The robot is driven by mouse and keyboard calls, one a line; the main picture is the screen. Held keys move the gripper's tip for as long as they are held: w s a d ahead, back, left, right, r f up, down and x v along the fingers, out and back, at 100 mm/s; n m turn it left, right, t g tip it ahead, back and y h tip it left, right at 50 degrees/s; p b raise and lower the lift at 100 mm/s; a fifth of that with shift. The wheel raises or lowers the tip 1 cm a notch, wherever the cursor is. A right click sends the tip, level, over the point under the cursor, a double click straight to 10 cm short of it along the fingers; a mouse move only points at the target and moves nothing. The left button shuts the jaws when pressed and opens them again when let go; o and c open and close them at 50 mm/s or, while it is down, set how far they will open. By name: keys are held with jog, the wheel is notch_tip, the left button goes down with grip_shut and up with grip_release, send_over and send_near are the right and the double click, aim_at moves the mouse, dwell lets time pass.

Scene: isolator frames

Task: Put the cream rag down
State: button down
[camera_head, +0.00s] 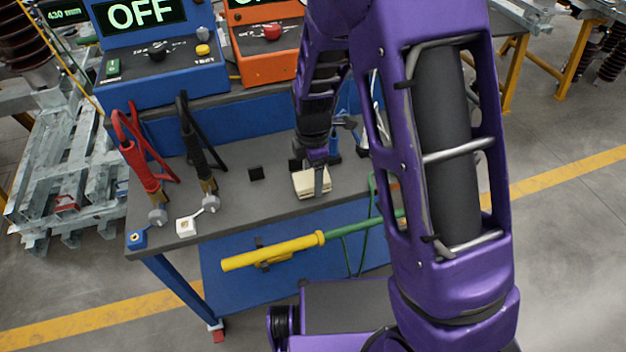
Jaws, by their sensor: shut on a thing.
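The cream rag (305,184) is a small folded pad at the front edge area of the grey bench top (232,200). My gripper (318,180) points down at it from above, with a grey finger in front of the rag. It is shut on the rag. The rag appears at or very near the bench surface; I cannot tell whether it touches. My purple arm hides the right part of the bench.
Red (141,165) and black (197,155) clamps with cables stand on the bench's left. A yellow-green pole (275,250) hangs along the bench front. Blue (150,70) and orange (262,52) instrument boxes stand behind.

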jog(key=shift+f, duration=0.75)
grip_release()
jog(key=shift+f, duration=0.15)
notch_tip(320, 180, up, 18)
jog(key=p, duration=0.1)
jog(key=shift+w+d+f+p, duration=0.2)
jog(key=shift+d+f+p, duration=0.05)
jog(key=shift+p, duration=0.05)
